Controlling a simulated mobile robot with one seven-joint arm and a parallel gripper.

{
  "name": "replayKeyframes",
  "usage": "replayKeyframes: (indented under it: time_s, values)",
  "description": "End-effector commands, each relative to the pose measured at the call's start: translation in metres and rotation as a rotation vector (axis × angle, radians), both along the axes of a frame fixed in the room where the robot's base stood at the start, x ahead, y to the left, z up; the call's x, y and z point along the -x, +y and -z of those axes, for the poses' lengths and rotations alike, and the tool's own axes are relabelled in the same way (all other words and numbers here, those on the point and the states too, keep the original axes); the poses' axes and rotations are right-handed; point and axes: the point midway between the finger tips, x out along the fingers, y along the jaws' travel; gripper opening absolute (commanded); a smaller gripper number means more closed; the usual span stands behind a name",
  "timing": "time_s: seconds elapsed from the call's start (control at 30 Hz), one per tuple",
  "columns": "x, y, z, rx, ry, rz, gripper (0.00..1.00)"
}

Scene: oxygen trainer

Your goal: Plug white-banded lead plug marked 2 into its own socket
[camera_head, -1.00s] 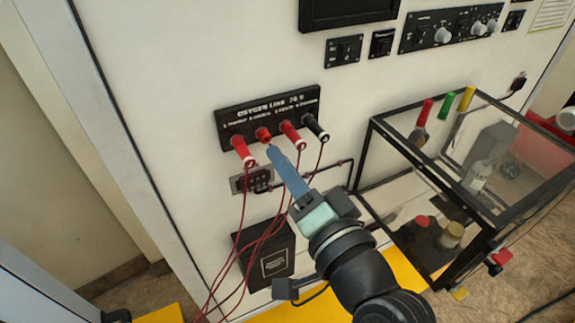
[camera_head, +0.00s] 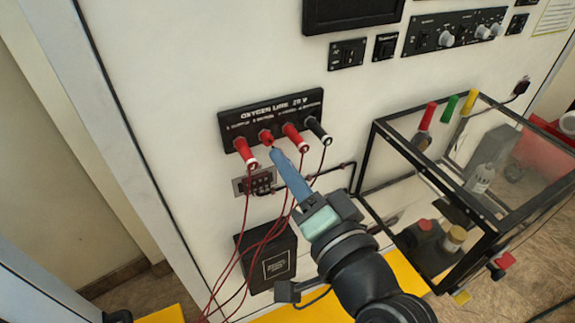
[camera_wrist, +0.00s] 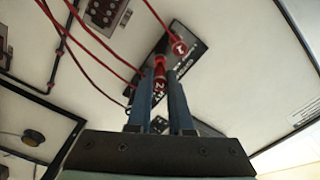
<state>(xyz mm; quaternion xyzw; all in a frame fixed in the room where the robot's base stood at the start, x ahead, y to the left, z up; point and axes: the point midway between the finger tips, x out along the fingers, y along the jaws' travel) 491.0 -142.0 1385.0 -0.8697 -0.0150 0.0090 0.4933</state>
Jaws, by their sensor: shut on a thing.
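The black socket strip labelled OXYGEN LINE (camera_head: 262,113) is on the white wall panel. Red plugs sit in its first (camera_head: 245,152) and third (camera_head: 294,137) positions, and a black plug (camera_head: 318,131) in the fourth. My gripper (camera_head: 273,152) is at the second position, where a red piece (camera_head: 266,137) shows just beyond the blue fingertips. In the wrist view the fingers are shut around the red plug marked 2 (camera_wrist: 159,85), beside the plug marked 1 (camera_wrist: 178,46). The fingers hide much of the held plug; how deep it sits is unclear.
Red leads (camera_head: 243,230) hang from the plugs close to my gripper. A small keypad plate (camera_head: 258,180) and a black box (camera_head: 266,255) are below the strip. A black-framed clear case (camera_head: 375,150) stands to the right.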

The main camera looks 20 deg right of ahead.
Motion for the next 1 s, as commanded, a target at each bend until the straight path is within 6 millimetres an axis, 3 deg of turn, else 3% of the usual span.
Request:
replayKeyframes:
  time_s: [1.0]
  values:
    - [-0.014,0.0,0.0,0.003,-0.001,-0.001,0.0]
